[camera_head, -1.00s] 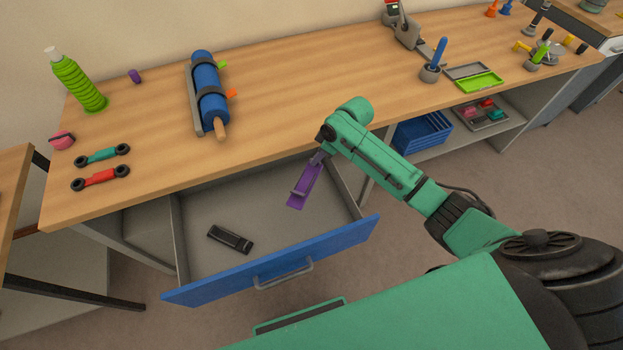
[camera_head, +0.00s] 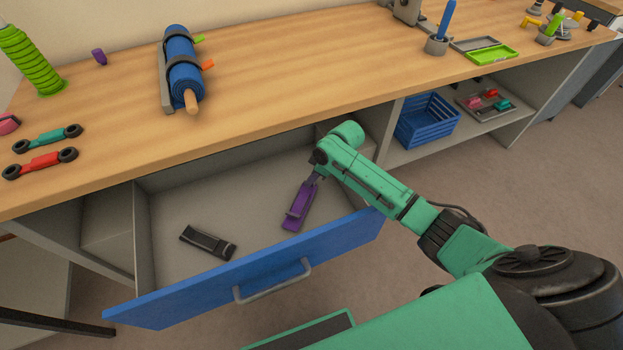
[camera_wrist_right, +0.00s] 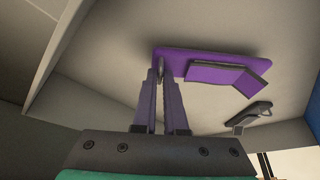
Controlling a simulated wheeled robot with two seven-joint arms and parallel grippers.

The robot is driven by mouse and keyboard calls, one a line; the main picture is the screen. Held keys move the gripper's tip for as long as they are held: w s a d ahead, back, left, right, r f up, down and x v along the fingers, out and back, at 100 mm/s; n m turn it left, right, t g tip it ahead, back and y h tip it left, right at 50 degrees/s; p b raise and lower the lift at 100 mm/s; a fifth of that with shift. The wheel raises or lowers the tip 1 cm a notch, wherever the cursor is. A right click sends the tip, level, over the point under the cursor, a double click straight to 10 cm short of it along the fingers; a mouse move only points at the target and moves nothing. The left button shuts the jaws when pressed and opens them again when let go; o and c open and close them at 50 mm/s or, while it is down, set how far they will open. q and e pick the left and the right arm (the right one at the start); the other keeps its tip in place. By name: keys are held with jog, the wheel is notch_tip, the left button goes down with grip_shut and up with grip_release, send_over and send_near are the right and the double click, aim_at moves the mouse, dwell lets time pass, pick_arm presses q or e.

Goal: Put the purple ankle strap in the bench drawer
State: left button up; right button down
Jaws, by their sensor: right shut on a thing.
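The purple ankle strap (camera_head: 299,205) hangs from my right gripper (camera_head: 315,174), over the inside of the open bench drawer (camera_head: 240,267). In the right wrist view, the fingers of the right gripper (camera_wrist_right: 161,75) are close together on one end of the purple strap (camera_wrist_right: 210,68). I cannot tell whether the strap touches the drawer floor. A black strap (camera_head: 208,242) lies on the drawer floor, left of the purple one; it also shows in the right wrist view (camera_wrist_right: 250,116). My left gripper is not in view.
The drawer has a blue front with a grey handle (camera_head: 272,282). The wooden bench top (camera_head: 265,95) overhangs its back. A blue crate (camera_head: 427,122) and a grey tray (camera_head: 487,106) stand on the shelf to the right. The drawer floor between the two straps is bare.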

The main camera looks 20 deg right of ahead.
jog(key=shift+f, duration=0.5)
jog(key=shift+f, duration=0.3)
jog(key=c, duration=0.9)
grip_release()
notch_tip(320, 180, up, 7)
jog(key=p, duration=0.7)
jog(key=shift+r+p, duration=0.15)
jog(key=shift+p, duration=0.25)
jog(key=shift+f, duration=0.2)
